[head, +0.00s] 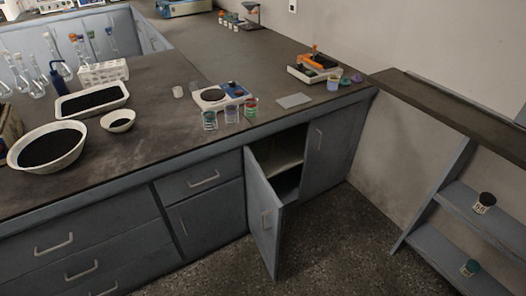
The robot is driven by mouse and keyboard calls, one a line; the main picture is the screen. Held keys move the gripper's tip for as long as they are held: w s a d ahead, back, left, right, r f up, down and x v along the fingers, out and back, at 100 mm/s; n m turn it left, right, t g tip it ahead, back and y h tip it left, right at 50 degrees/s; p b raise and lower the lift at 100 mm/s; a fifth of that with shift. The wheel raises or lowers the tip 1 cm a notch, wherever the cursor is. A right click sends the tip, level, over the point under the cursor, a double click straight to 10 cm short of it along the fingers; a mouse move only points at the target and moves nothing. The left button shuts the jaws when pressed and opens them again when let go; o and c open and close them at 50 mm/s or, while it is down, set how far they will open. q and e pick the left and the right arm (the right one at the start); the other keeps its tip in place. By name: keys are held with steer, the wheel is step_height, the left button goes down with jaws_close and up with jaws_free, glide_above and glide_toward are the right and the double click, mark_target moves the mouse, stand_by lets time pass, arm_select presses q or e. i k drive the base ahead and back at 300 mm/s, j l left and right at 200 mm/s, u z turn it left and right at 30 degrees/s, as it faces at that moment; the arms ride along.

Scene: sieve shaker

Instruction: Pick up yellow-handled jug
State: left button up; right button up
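I cannot make out a yellow-handled jug anywhere in the head view. Neither of my grippers is in view. The worktop (150,155) holds many lab items. Several glass flasks with coloured stoppers (22,77) stand at the far left, and a dark blue bottle (58,77) stands beside them. The cabinet door (264,212) under the worktop stands open. Only part of the cabinet's inside, with a shelf (287,172), shows, and the rest is hidden or dark.
A white bowl (14,157), a white tray (125,91) and a smaller bowl (131,115) hold dark material. A balance (236,91) and several small jars (232,114) stand near the front edge. Open shelves (488,222) stand at right. The open door juts over clear floor (345,245).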

mark_target(261, 151)
steer(key=z, duration=5.6)
steer(key=u, duration=5.55)
steer(key=i+l, duration=0.2)
steer(key=l, duration=0.15)
steer(key=i+l, duration=0.25)
